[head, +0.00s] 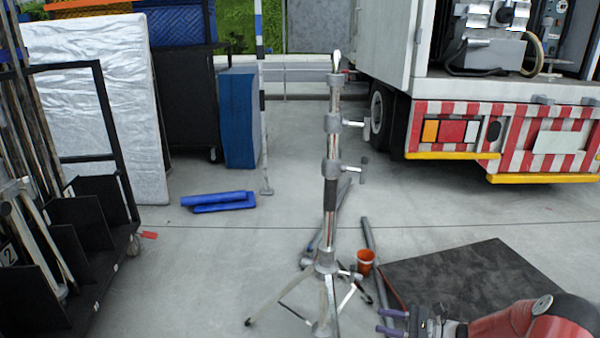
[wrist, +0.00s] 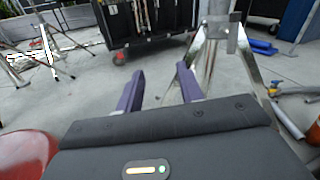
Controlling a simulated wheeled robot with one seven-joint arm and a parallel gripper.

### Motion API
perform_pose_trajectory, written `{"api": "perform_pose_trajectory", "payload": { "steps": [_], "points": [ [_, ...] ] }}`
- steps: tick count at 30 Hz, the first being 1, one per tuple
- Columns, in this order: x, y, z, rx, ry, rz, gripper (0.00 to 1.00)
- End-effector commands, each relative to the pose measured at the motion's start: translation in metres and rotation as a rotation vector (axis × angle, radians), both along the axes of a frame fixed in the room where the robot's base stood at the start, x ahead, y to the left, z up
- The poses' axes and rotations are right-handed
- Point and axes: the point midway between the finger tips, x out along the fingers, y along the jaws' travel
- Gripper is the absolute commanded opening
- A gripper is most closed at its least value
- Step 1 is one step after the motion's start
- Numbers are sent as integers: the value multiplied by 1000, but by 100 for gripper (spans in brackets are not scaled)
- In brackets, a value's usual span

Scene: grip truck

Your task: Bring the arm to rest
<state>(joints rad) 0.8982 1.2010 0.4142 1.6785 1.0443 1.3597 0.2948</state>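My gripper (head: 383,322) is at the bottom edge of the head view, right of the foot of a metal stand (head: 331,200). My red arm comes in from the lower right corner. In the wrist view the two purple fingers of my gripper (wrist: 158,82) are spread apart, with only floor and background between them. I see nothing held. The stand also shows in the wrist view (wrist: 208,65), beyond the right finger.
An orange cup (head: 365,262) and a grey pole (head: 373,255) are beside the stand. A dark mat (head: 470,285) lies at right. A truck (head: 500,120) stands at back right, a black cart (head: 95,240) at left. Blue pieces (head: 218,201) lie on open floor.

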Motion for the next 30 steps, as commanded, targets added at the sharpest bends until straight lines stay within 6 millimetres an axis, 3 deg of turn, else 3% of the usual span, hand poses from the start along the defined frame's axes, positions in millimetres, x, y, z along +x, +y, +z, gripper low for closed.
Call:
{"api": "perform_pose_trajectory", "payload": {
  "steps": [17, 23, 30],
  "points": [
    [-17, 30, 41, -240, -74, 189, 37],
    [-34, 48, 71, -419, -142, 322, 37],
    [-75, 75, 129, -765, -304, 559, 37]
  ]
}}
